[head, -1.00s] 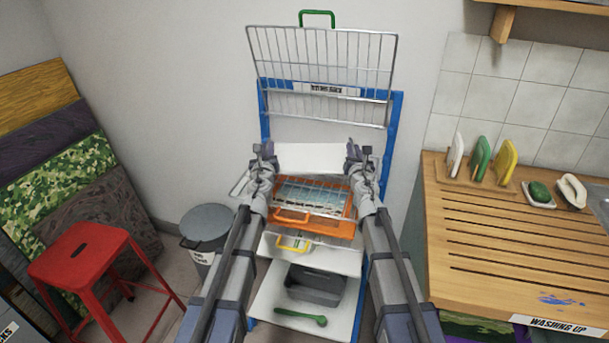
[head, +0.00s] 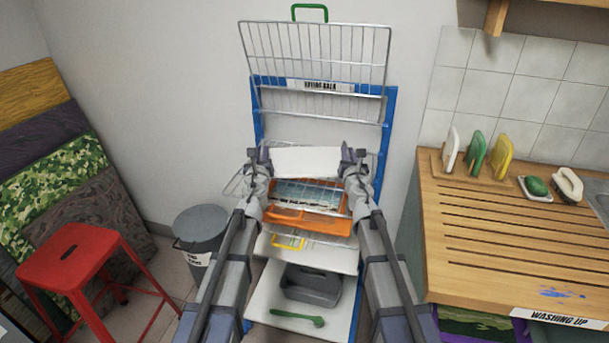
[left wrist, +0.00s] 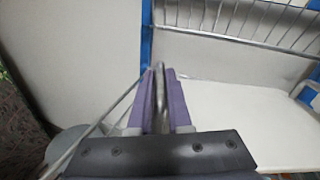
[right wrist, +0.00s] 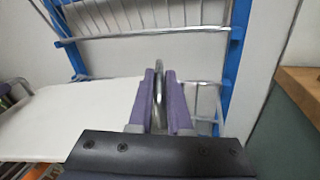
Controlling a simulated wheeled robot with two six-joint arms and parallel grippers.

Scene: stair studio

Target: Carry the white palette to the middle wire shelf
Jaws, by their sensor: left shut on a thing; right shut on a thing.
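The white palette (head: 306,162) is a flat white board held between my two grippers in front of the blue rack. My left gripper (head: 257,156) is shut on a grey metal loop at its left end, seen between the fingers in the left wrist view (left wrist: 162,85). My right gripper (head: 354,156) is shut on a similar loop at the right end, seen in the right wrist view (right wrist: 158,85). The palette looks roughly level.
The top wire shelf (head: 318,55) with a green handle is tilted up. Lower down are a yellow-handled shelf (head: 330,258) and a grey caddy (head: 311,284). A bin (head: 200,235) and red stool (head: 75,258) stand left; a wooden counter (head: 500,240) is right.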

